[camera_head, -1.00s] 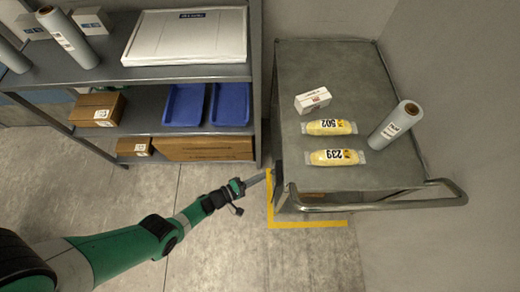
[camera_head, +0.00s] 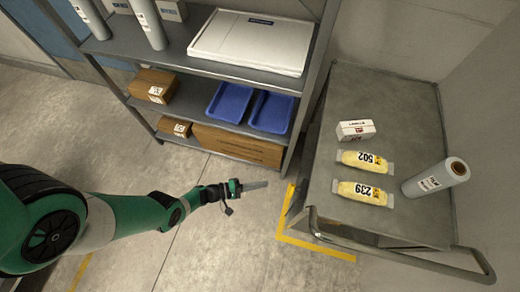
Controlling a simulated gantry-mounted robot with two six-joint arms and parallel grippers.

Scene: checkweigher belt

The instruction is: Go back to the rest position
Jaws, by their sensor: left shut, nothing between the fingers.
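My left arm comes in from the left, and its left gripper (camera_head: 254,186) is shut and empty. It hangs over the bare floor, in front of the shelf unit and to the left of the grey cart (camera_head: 350,85). It touches nothing that I can see. My right gripper is not in view.
The cart holds two yellow packs, marked 502 (camera_head: 365,161) and 239 (camera_head: 362,193), a small white box (camera_head: 356,131) and a film roll (camera_head: 436,178). The metal shelf (camera_head: 215,72) carries blue trays (camera_head: 229,103) and cardboard boxes (camera_head: 154,86). Yellow tape (camera_head: 315,250) marks the floor.

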